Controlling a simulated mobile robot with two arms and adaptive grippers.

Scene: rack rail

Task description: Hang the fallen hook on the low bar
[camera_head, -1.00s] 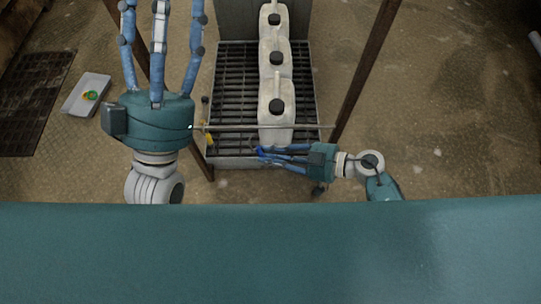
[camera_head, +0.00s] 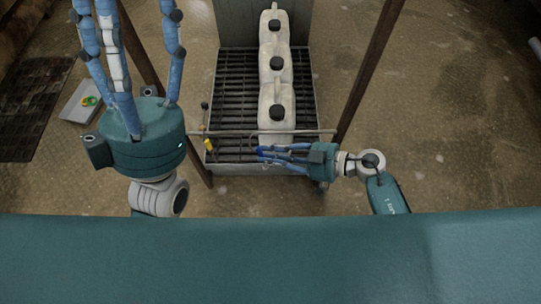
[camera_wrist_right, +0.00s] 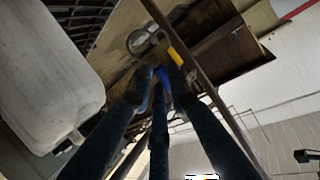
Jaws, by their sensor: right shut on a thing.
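My right gripper (camera_head: 264,153) is shut on a small blue thing (camera_wrist_right: 162,74), which looks like the hook. The fingers hide most of it. In the head view the fingertips lie just on the near side of the low bar (camera_head: 230,133), a thin grey rail between two brown posts. The bar also runs slantwise close to the fingertips in the right wrist view (camera_wrist_right: 176,38). I cannot tell whether the hook touches the bar. My left gripper (camera_head: 122,35) is off to the left, with its fingers spread and empty; the tips run past the top edge.
White jugs (camera_head: 276,95) with black caps stand in a row on a black grated stand (camera_head: 233,85) behind the bar. A yellow-handled item (camera_head: 208,143) is by the bar's left end. Brown posts (camera_head: 368,70) flank the stand. A pale tray (camera_head: 76,110) lies at left.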

